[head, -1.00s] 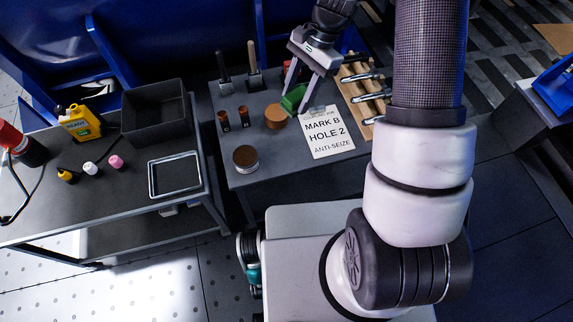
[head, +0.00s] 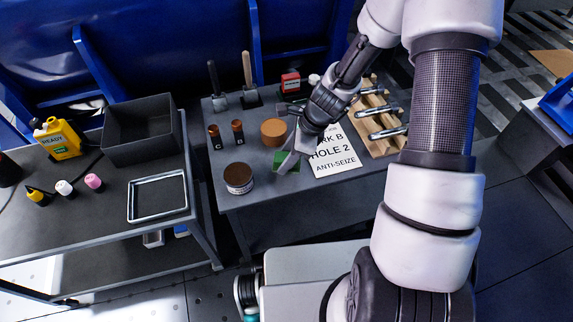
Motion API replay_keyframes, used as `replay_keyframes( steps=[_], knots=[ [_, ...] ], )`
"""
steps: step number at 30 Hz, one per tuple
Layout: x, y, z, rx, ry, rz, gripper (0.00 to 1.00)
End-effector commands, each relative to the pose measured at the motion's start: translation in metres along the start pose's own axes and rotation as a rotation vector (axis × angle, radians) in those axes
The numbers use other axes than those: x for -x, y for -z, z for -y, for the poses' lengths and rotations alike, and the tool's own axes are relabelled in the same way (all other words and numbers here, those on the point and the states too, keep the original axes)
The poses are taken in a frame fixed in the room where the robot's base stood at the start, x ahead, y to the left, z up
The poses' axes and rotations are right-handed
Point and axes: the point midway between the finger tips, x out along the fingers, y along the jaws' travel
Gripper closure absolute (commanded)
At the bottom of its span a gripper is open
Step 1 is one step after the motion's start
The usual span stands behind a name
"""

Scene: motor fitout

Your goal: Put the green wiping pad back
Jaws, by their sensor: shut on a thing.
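The green wiping pad (head: 280,157) is between the fingers of my gripper (head: 287,164), at or just above the grey table top (head: 258,205). My gripper is shut on it and partly covers it. I cannot tell whether the pad touches the table. It is just left of the white "HOLE 2 ANTI-SEIZE" sheet (head: 335,160), in front of the round brown-orange disc (head: 274,132) and right of the dark round tin with a brown top (head: 239,178).
Two small brown-capped bottles (head: 237,131), two upright handled tools (head: 247,75) and a red box (head: 290,83) stand nearby. A wooden rack (head: 375,125) holds metal parts on the right. The left table carries a black bin (head: 140,130), an empty metal-rimmed tray (head: 157,196) and a yellow container (head: 57,139).

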Motion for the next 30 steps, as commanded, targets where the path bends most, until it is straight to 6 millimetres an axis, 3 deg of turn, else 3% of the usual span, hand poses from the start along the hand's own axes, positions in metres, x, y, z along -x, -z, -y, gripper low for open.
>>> replay_keyframes(
  steps=[5,15,16,19,30],
  knots=[
    [-0.026,0.011,-0.001,-0.001,-0.002,0.001,0.75],
    [-0.028,0.012,0.000,0.001,-0.001,0.000,0.75],
    [-0.028,0.011,0.000,0.001,-0.001,0.000,0.54],
    [-0.027,0.011,0.000,0.001,-0.001,0.000,0.39],
    [-0.021,0.010,0.000,0.001,0.000,0.000,0.39]
  ],
)
